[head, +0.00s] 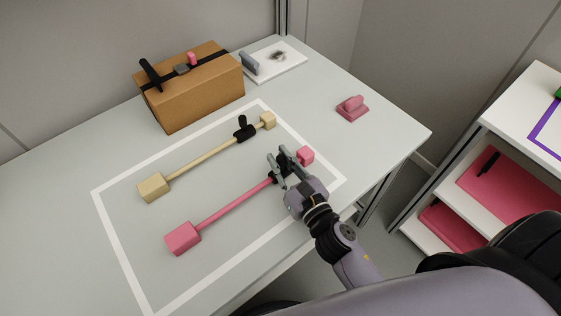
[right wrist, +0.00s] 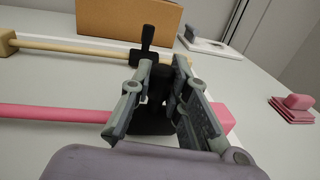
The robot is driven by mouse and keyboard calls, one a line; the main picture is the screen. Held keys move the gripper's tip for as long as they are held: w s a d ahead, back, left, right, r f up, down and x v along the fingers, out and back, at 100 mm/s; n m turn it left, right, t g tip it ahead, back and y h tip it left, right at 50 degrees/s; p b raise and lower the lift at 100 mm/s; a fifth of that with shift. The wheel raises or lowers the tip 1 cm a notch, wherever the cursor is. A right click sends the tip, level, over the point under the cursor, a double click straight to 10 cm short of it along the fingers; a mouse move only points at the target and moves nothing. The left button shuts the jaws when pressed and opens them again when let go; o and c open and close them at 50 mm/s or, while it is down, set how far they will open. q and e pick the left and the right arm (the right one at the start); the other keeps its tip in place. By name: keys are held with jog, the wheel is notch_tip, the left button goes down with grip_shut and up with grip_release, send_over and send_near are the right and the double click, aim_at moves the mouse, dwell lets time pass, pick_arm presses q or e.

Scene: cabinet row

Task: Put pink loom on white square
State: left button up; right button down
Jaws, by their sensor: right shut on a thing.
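The pink loom (head: 235,204) is a long pink bar with a pink block at each end and a black handle. It lies inside the white square (head: 122,250), an outline on the grey table. My right gripper (head: 284,163) is at the loom's right part, near the smaller end block. In the right wrist view its fingers (right wrist: 164,78) are on either side of the black handle (right wrist: 158,112), shut on it. The pink bar (right wrist: 50,113) shows to the left there. My left gripper is not in view.
A tan loom (head: 205,160) with a black handle lies behind, inside the outline. A brown box (head: 200,95) stands at the back. A white plate (head: 290,65) lies back right, and a small pink piece (head: 352,108) lies right. A shelf (head: 510,120) stands beyond the table.

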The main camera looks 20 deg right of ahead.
jog(key=shift+f, duration=0.1)
jog(key=c, duration=1.5)
grip_release()
jog(key=shift+c, duration=0.2)
